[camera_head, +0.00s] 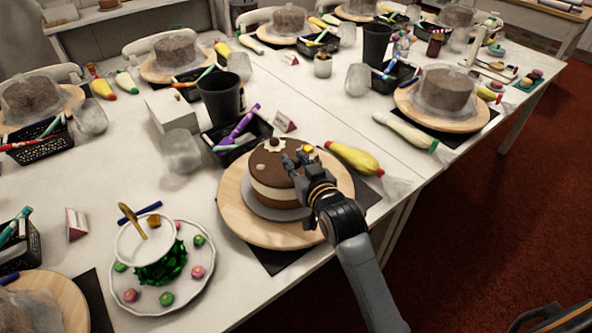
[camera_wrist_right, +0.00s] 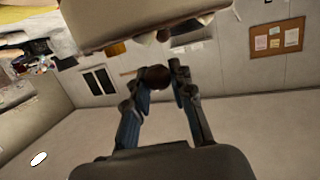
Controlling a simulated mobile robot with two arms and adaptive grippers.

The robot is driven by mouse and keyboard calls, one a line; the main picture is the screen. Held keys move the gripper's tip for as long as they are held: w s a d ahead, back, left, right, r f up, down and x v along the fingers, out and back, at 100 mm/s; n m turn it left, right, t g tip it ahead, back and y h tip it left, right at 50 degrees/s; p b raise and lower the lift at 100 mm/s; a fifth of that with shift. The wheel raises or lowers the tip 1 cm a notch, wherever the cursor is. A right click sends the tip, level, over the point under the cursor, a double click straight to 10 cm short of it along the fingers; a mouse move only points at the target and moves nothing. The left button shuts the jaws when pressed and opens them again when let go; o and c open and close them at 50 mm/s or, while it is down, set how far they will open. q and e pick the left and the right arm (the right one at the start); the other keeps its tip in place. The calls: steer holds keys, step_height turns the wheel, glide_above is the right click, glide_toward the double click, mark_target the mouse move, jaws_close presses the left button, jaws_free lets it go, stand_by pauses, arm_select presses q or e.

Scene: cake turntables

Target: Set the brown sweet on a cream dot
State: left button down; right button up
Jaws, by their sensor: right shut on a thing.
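The chocolate-topped cake (camera_head: 269,197) stands on a round wooden turntable (camera_head: 235,209) in the head view. A cream dot (camera_head: 274,145) shows near its back edge and another (camera_head: 261,167) at its left; a yellow piece (camera_head: 307,148) is at the back right. My right gripper (camera_head: 294,160) is over the right part of the cake top. In the right wrist view, the brown sweet (camera_wrist_right: 158,77) is a dark round ball between its fingertips. In the head view I cannot make the sweet out, and the gripper hides part of the top. My left gripper is in neither view.
Other cakes on turntables fill the tables.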

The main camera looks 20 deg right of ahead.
steer(key=shift+f, duration=1.5)
steer(key=shift+f, duration=0.15)
steer(key=o, duration=0.7)
steer(key=shift+o, duration=0.2)
steer(key=shift+r, duration=0.25)
steer(key=a+v, duration=0.1)
steer(key=v, duration=1.1)
steer(key=shift+d+b, duration=0.4)
steer(key=shift+d, duration=0.05)
